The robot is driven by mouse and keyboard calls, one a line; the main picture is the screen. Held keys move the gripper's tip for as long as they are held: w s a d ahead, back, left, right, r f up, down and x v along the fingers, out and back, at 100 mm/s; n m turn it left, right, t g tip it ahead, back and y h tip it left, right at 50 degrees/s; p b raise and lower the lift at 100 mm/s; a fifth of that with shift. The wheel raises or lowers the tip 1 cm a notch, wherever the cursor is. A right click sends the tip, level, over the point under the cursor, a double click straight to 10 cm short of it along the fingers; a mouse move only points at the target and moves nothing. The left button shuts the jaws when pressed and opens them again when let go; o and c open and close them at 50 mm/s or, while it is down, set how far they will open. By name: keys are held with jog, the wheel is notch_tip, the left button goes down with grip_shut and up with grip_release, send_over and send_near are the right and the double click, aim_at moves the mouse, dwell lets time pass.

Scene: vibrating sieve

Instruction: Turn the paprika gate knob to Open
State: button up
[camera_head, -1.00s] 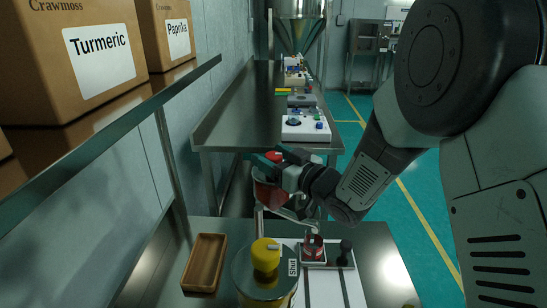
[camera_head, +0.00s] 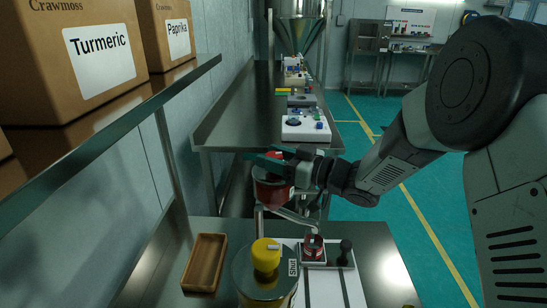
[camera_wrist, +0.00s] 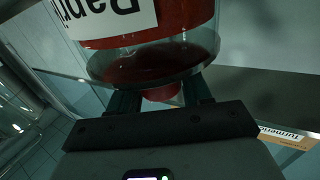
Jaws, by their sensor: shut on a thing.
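The paprika hopper (camera_head: 272,193), a clear container of red powder, stands at the end of the front table. In the wrist view its white label (camera_wrist: 105,14) appears upside down. The red paprika gate knob (camera_wrist: 162,93) shows partly between my fingers below the container in that view. My gripper (camera_head: 276,158) is at the top of the hopper in the head view, shut on the knob. In the head view the gripper hides the knob, and I cannot read its position there.
A yellow knob (camera_head: 266,255) sits on a second hopper beside a "Shut" label (camera_head: 293,268). Nearby are a wooden tray (camera_head: 205,262), a small jar of red powder (camera_head: 313,246) and a dark-handled tool (camera_head: 346,250). A shelf with boxes (camera_head: 100,50) overhangs the left.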

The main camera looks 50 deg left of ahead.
aim_at(274, 154)
jog(key=n+g+h, duration=0.2)
jog(key=g, duration=0.1)
jog(key=n+g+h, duration=0.2)
jog(key=n+g, duration=0.1)
jog(key=g, duration=0.1)
jog(key=shift+f+n+h, duration=0.1)
jog(key=shift+n+h, duration=0.2)
jog(key=shift+n+g+h, duration=1.9)
jog(key=shift+n+h, duration=0.1)
jog(key=shift+h, duration=0.9)
jog(key=o, duration=0.9)
jog(key=shift+o, duration=0.2)
notch_tip(274, 154, up, 10)
jog(key=shift+r, duration=0.15)
jog(key=shift+o, duration=0.2)
